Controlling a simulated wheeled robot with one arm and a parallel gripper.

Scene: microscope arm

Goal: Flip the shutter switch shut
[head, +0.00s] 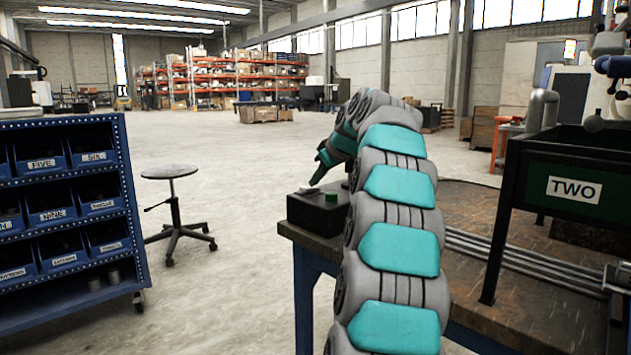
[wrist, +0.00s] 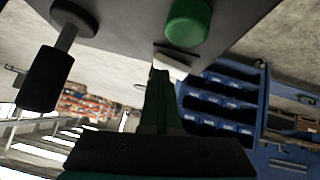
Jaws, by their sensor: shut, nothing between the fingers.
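A dark control box (head: 312,214) stands at the near left corner of the table, partly hidden by my arm. It has a green button (head: 331,197), which also shows in the wrist view (wrist: 188,22). A small pale tilted flap (wrist: 172,62) sits beside the button at the box's edge; it shows in the head view too (head: 307,190). A lever with a black grip (wrist: 40,80) sticks out from a round base on the box. I cannot tell which of these is the shutter switch. My gripper (wrist: 160,72) is shut and empty, its tips right by the flap; contact is unclear.
The worn brown table (head: 470,235) carries metal rails and a dark green bin (head: 575,188) marked TWO on the right. A blue rack (head: 65,210) of labelled bins and a round stool (head: 170,172) stand at left. The floor between stool and table is clear.

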